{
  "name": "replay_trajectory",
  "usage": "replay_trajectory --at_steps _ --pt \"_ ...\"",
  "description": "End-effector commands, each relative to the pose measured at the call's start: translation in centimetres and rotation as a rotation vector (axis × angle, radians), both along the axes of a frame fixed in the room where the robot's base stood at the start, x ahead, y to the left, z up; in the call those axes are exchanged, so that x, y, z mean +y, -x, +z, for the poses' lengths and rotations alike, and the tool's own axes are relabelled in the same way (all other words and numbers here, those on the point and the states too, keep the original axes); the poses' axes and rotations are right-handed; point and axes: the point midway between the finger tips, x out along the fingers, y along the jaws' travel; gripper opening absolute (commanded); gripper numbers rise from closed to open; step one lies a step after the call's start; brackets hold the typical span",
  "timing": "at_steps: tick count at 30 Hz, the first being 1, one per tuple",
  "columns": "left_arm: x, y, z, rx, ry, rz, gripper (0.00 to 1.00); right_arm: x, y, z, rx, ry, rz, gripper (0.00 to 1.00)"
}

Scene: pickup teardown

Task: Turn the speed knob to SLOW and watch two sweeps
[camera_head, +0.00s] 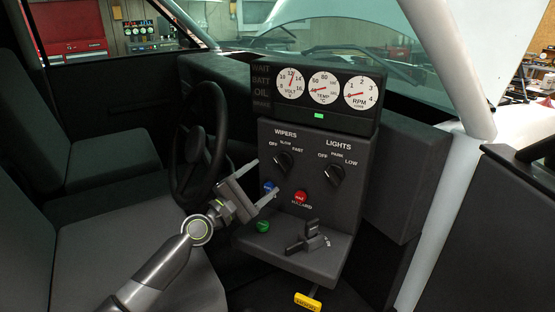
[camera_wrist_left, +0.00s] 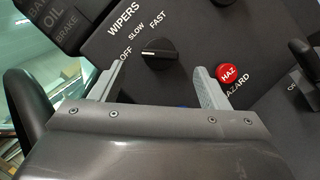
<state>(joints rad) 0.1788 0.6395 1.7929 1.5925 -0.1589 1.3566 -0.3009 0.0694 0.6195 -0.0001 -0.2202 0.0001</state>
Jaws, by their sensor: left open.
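The black wiper speed knob (camera_head: 284,162) is on the dark dash panel, under the WIPERS label with OFF, SLOW and FAST around it. In the left wrist view the knob (camera_wrist_left: 160,49) has a pale mark on its left side, towards OFF. My left gripper (camera_head: 265,178) is open in front of the panel, just left of and below the knob. In the wrist view its fingers (camera_wrist_left: 160,68) are spread on either side below the knob, with nothing between them. A dark wiper arm (camera_head: 345,49) lies low behind the windshield. My right gripper is out of view.
A red hazard button (camera_head: 301,197) and a lights knob (camera_head: 337,175) are to the right. A blue button (camera_head: 269,186) is close to the lower finger. A green knob (camera_head: 263,226) and a lever (camera_head: 308,240) are below. The steering wheel (camera_head: 178,150) stands left.

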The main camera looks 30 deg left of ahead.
Motion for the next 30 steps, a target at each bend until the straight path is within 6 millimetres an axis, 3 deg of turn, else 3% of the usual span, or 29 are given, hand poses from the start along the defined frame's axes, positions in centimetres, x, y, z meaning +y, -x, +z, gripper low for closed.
replay_trajectory --at_steps 3,9,23,30 --pt "-0.7 -2.3 0.9 -0.001 0.003 0.000 0.69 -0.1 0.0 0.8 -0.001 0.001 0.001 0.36" --pt "-1.6 -4.9 1.4 0.000 0.001 0.000 0.69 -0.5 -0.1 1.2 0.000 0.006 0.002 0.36" --pt "-2.0 -6.0 1.6 0.001 0.000 -0.001 0.69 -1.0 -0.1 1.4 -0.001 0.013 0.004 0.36" --pt "-2.0 -6.0 1.6 0.000 -0.001 0.000 0.40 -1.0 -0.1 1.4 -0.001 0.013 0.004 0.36"
